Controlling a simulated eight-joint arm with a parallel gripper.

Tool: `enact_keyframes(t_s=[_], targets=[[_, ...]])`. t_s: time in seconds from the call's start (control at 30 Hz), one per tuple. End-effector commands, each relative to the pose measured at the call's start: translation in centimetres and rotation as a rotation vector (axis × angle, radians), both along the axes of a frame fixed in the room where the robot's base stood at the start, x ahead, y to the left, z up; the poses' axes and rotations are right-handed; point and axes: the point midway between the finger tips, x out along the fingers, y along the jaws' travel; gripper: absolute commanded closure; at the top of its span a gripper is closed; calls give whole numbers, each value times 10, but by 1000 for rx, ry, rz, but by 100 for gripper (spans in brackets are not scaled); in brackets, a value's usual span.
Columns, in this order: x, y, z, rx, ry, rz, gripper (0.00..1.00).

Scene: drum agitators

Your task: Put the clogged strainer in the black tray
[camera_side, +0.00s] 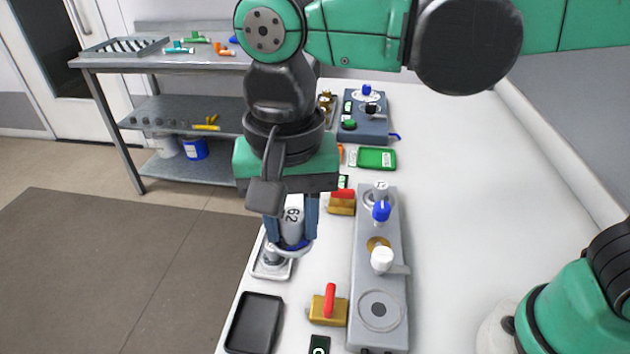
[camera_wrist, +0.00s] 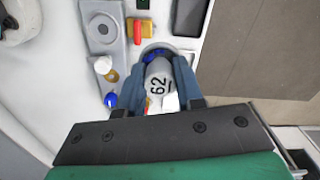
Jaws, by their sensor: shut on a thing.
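My gripper (camera_side: 291,236) is shut on a grey cylinder marked 62 (camera_side: 293,213), with blue at its lower end and a pale round rim below. In the wrist view the cylinder (camera_wrist: 158,82) sits between my two blue-grey fingers (camera_wrist: 159,76). I cannot tell from its look whether it is the clogged strainer. It is upright, over or beside a small white tray (camera_side: 259,270); contact is unclear. The black tray (camera_side: 254,323) lies at the front left of the table and looks empty. It also shows at the top of the wrist view (camera_wrist: 191,16).
A long grey fixture (camera_side: 395,275) with blue and white knobs stands to the right. Brass valves with red handles, one near (camera_side: 326,308) and one further back (camera_side: 342,203), stand between.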

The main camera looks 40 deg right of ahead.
Motion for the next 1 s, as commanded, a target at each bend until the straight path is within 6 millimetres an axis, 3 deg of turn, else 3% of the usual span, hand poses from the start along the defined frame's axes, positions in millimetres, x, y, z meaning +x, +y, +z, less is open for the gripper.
enact_keyframes(t_s=[0.1,0.3,1.0], targets=[[13,23,-31,0,0,3,100],[21,47,-72,0,0,1,100],[23,55,-133,0,0,0,100]])
